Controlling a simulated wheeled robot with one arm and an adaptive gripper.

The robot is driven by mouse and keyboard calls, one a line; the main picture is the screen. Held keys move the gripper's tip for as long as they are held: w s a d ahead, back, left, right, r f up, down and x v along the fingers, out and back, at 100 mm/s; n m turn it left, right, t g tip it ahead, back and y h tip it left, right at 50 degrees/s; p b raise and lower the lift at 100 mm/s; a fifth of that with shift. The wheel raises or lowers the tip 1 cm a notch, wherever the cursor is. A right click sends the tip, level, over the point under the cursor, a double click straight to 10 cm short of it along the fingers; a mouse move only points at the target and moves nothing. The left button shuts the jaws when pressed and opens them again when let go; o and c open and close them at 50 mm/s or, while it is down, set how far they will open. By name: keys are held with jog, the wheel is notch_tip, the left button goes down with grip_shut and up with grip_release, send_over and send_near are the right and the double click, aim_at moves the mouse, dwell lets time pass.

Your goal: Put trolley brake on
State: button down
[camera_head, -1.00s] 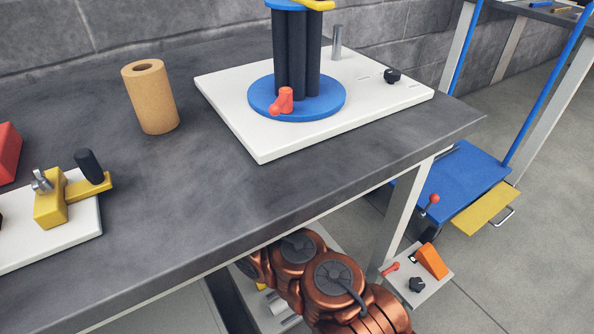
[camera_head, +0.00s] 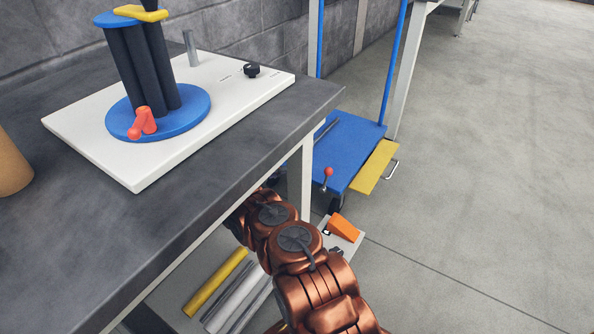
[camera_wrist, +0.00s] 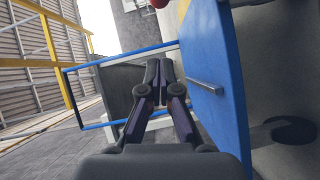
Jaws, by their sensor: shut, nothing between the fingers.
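The trolley has a blue deck (camera_head: 350,150) and stands on the floor beyond the bench's right end. A short lever with a red ball (camera_head: 328,172) stands at the deck's near left corner. A yellow flap (camera_head: 375,166) with a wire handle is at its right edge. In the wrist view the deck (camera_wrist: 215,60) fills the right side, turned on its side, and a red ball (camera_wrist: 158,3) is cut off at the top edge. My gripper (camera_wrist: 157,64) is shut and empty, beside the deck. In the head view my gripper is hidden; only my arm shows.
The bench (camera_head: 240,140) stands at left, with its leg (camera_head: 300,180) near my arm. A white board (camera_head: 90,150) on it carries a blue stand. A small panel with an orange wedge (camera_head: 343,228) and a lower shelf with tubes (camera_head: 215,283) lie below. Floor at right is clear.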

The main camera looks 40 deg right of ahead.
aim_at(326, 181)
jog(key=s+a+b+x, duration=0.1)
jog(key=b+x, duration=0.3)
jog(key=x, duration=0.7)
jog(key=shift+s+d+f, duration=0.3)
jog(key=shift+s+d, duration=0.1)
jog(key=shift+s, duration=0.5)
jog(key=shift+d, duration=0.1)
